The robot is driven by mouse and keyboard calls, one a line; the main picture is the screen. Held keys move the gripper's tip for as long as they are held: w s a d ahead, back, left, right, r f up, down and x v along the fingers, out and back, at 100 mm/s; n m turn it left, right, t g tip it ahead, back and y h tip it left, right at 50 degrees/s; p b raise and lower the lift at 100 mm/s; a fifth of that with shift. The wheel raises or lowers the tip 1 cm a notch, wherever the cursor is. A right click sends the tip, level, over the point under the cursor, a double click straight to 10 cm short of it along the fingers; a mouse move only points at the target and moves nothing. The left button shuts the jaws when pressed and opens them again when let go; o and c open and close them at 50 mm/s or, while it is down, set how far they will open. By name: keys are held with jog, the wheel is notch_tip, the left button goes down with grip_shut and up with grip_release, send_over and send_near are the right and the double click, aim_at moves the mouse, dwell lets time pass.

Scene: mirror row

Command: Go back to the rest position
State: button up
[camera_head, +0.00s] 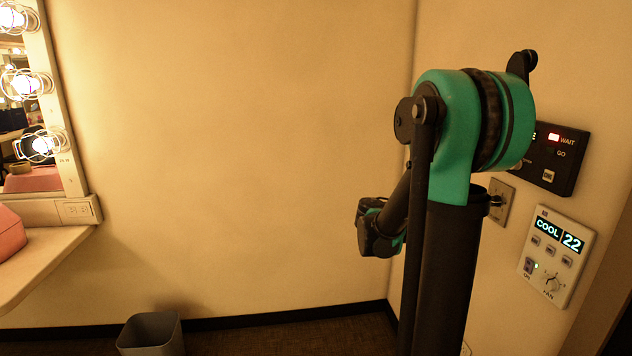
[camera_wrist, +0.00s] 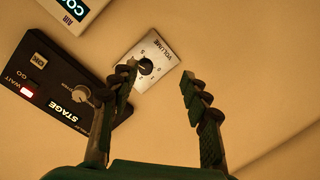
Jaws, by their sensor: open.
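My gripper (camera_wrist: 162,78) is open and empty in the wrist view, its two dark green and black fingers spread apart. The right finger is in front of bare wall.
The black STAGE panel (camera_head: 566,178) has its red WAIT light lit. Below it is a white thermostat (camera_head: 536,258) reading COOL 22. A grey bin (camera_head: 150,338) stands on the floor, left. A counter (camera_head: 40,262) and lit mirror (camera_head: 62,165) are far left. The middle wall is bare.

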jog(key=s+a+f+n+y, duration=0.3)
jog(key=s+a+f+y, duration=0.2)
jog(key=a+f, duration=0.2)
jog(key=s+a+f+n+t+y, duration=0.1)
jog(key=s+a+f+n+y, duration=0.2)
jog(key=a, duration=0.6)
jog(key=s+a+f+n+t+y, duration=0.1)
jog(key=s+a+f+n+y, duration=0.2)
jog(key=s+a+f+y, duration=0.5)
notch_tip(320, 180, down, 4)
jog(key=shift+a+r, duration=0.1)
jog(key=shift+a, duration=0.3)
